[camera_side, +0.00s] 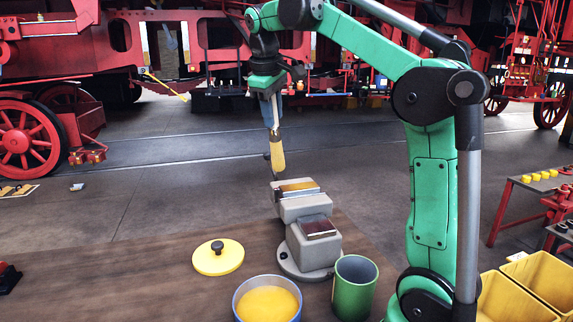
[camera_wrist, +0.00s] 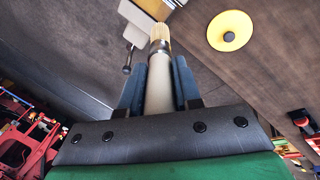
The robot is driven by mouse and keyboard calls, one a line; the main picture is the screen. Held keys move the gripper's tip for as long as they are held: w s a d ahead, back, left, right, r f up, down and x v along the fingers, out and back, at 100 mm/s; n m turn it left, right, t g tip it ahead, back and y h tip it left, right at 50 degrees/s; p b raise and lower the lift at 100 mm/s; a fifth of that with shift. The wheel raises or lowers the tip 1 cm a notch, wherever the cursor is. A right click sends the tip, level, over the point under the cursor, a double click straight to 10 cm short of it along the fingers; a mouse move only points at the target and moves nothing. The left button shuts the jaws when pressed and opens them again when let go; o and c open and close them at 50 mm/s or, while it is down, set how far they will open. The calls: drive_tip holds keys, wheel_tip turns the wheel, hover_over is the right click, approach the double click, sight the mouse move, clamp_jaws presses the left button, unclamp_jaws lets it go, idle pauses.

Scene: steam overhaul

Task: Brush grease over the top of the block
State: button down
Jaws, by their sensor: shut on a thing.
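My gripper (camera_side: 271,115) is shut on the brush, bristles pointing down. The brush's pale handle (camera_wrist: 159,88) runs between the two blue fingers in the wrist view, with bristles (camera_wrist: 160,40) at its far end. In the side view the yellow bristles (camera_side: 277,155) are just above the grey vise (camera_side: 302,208); I cannot tell whether they touch anything. A golden-brown block (camera_side: 298,187) shows between the vise's jaws. An open pot (camera_side: 239,308) holds yellow grease (camera_side: 267,302) at the front of the table.
A yellow lid (camera_side: 218,257) with a black knob lies left of the vise; it also shows in the wrist view (camera_wrist: 230,22). A green cup (camera_side: 354,287) stands right of the pot. The wooden table (camera_side: 130,275) is mostly clear at left. Yellow bins (camera_side: 515,292) stand at the right.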

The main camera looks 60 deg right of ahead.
wheel_tip(320, 180, down, 3)
drive_tip(key=shift+f, duration=0.15)
drive_tip(key=shift+s+d+f, duration=0.25)
drive_tip(key=shift+f, duration=0.3)
drive_tip(key=shift+s+d, duration=2.9)
drive_tip(key=shift+d, duration=0.05)
wheel_tip(320, 180, up, 8)
hover_over(277, 133)
drive_tip(key=a, duration=0.1)
drive_tip(key=shift+w+f, duration=0.1)
drive_tip(key=shift+w, duration=0.05)
